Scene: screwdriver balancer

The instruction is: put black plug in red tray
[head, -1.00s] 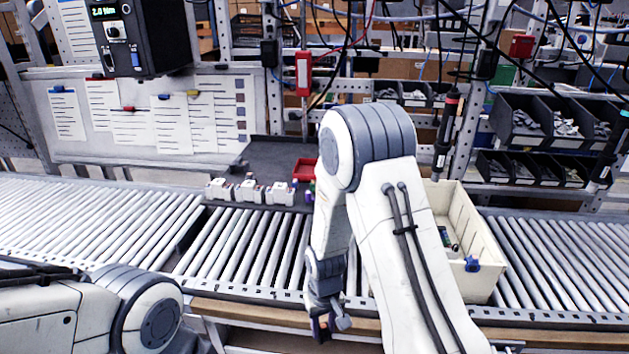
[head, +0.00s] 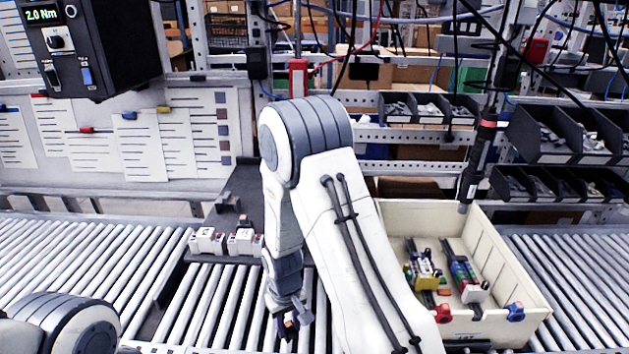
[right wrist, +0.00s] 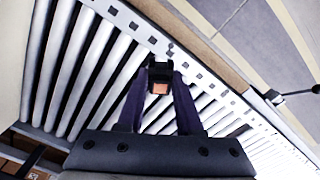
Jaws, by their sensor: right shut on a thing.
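My right gripper (head: 290,325) hangs low over the front edge of the roller conveyor. In the right wrist view, its two dark fingers are shut on a small black plug (right wrist: 160,70) with an orange-brown face. In the head view the plug is a small dark shape at the fingertips, hard to make out. The red tray does not show now; my right arm covers the part of the bench behind it. My left gripper is out of view; only part of my left arm shows at the lower left.
White-and-red devices (head: 208,240) sit at the conveyor's far side, left of my right arm. A cream bin (head: 510,270) holding coloured assemblies stands to the right. A hanging screwdriver (head: 477,160) is above the bin. Open rollers (head: 90,250) lie to the left.

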